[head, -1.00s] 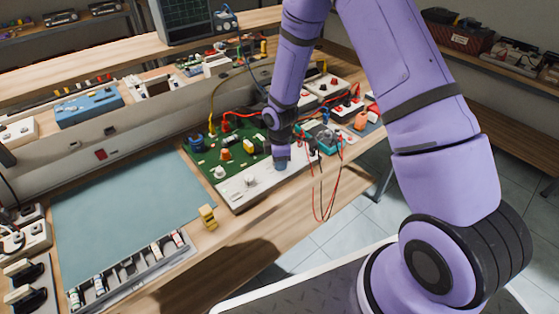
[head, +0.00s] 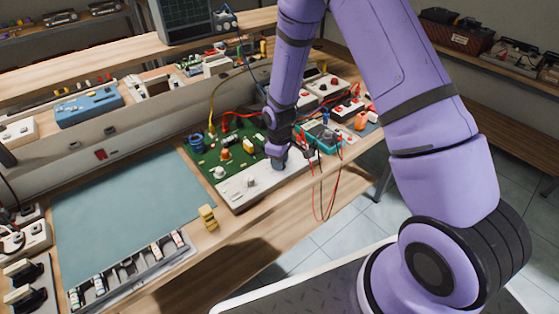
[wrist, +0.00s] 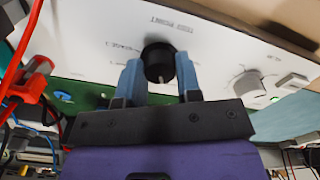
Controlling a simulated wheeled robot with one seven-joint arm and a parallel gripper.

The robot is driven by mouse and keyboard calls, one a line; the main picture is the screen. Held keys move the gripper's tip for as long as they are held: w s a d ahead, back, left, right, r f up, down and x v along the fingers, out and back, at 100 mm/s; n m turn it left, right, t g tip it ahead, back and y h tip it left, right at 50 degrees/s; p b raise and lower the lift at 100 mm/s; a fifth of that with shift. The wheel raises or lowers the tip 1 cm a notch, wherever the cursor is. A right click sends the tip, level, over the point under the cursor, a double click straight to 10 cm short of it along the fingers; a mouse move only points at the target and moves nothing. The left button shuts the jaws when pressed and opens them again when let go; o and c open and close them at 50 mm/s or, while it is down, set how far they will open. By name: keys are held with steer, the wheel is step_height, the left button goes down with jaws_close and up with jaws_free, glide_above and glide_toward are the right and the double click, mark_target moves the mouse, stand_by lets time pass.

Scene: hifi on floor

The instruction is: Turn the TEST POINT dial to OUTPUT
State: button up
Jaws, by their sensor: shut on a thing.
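The black TEST POINT dial (wrist: 158,58) stands on a white panel (wrist: 85,35), with a pale mark on its lower side in the wrist view. Printing beside it reads TEST POINT, and a label to its left looks like STAGE 1. I cannot read an OUTPUT label. My gripper (wrist: 158,66) has its two blue fingers on either side of the dial, shut on it. In the head view, my gripper (head: 279,163) is at the right part of the white panel (head: 250,187) in front of the green circuit board (head: 205,157), and hides the dial.
A grey knob (wrist: 248,82) and a pale button (wrist: 292,83) are on the panel right of the dial. A red clip (wrist: 28,84) and wires are at the left. In the head view, a teal-cased meter (head: 322,136) with red leads is close right of my gripper. A yellow block (head: 208,217) stands in front.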

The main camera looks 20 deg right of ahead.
steer(key=shift+m, duration=0.6)
steer(key=o, duration=0.9)
steer(key=shift+o, duration=0.2)
step_height(320, 180, up, 11)
steer(key=shift+f, duration=0.1)
